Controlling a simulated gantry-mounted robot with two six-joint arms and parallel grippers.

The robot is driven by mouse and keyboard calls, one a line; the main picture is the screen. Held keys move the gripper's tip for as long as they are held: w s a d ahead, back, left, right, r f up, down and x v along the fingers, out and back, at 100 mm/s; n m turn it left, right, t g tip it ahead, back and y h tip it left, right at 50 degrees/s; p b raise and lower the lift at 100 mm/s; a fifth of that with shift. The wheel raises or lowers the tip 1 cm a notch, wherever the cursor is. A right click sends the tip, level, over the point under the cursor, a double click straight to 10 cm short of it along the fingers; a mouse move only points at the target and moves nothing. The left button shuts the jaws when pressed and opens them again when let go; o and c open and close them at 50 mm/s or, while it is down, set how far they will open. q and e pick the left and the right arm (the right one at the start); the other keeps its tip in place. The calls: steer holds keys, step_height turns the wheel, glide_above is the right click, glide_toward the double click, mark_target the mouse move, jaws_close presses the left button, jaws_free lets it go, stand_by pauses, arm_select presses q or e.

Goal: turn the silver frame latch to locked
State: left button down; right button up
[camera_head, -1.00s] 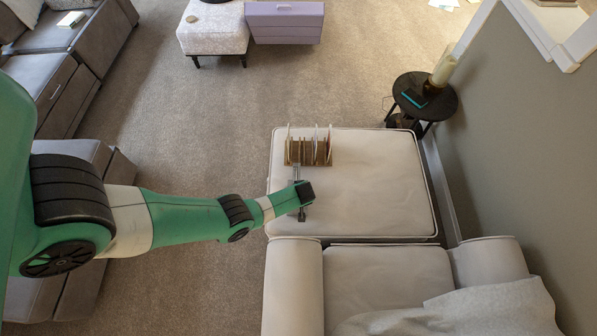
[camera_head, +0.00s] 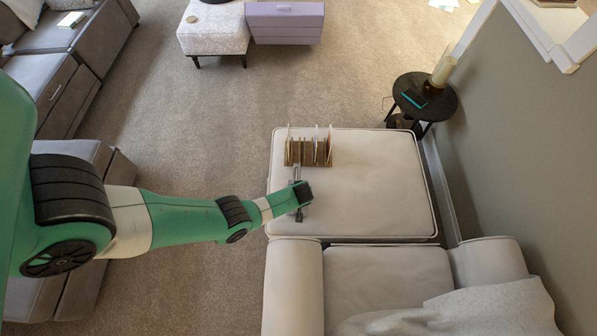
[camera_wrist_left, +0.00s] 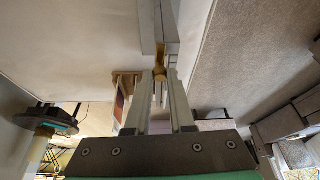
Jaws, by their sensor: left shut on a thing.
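The silver frame latch (camera_head: 296,174) lies on the cream ottoman, partly hidden by my left arm's end in the head view. In the left wrist view the silver frame (camera_wrist_left: 152,28) is a pale metal strip, with a brass-coloured piece (camera_wrist_left: 160,66) on it that looks like the latch's handle. My left gripper (camera_wrist_left: 160,78) is shut on this brass-coloured piece, one finger on each side. In the head view the left gripper (camera_head: 298,200) is mostly hidden behind its wrist. Whether the latch is at locked cannot be read. My right gripper is not in view.
The cream ottoman (camera_head: 385,190) is bare on its right side. A wooden rack (camera_head: 308,152) with several upright boards stands just beyond the latch. A black round side table (camera_head: 432,108) is at the right, and a sofa adjoins the ottoman's near edge.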

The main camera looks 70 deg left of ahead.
arm_select(q)
steer(key=m, duration=0.2)
steer(key=m+t+p, duration=0.1)
steer(key=m, duration=0.1)
steer(key=shift+s+a+m+t+h, duration=0.1)
steer(key=shift+s+m+t+h, duration=0.1)
steer(key=shift+m+t+h, duration=0.15)
steer(key=shift+a+m+t+h+p, duration=0.1)
steer(key=shift+m+t+h+p, duration=0.3)
steer(key=shift+m, duration=0.85)
steer(key=m, duration=0.2)
steer(key=m+h, duration=0.1)
steer(key=m, duration=0.1)
steer(key=shift+s+a+f+m+t+h+b, duration=0.1)
steer(key=shift+a+m+t+h+b, duration=0.05)
steer(key=shift+m+t+h+b, duration=0.15)
steer(key=m+h+b, duration=0.1)
steer(key=m, duration=0.1)
steer(key=m+h+b, duration=0.1)
steer(key=m, duration=0.2)
steer(key=shift+a, duration=0.15)
steer(key=c, duration=0.8)
jaws_free()
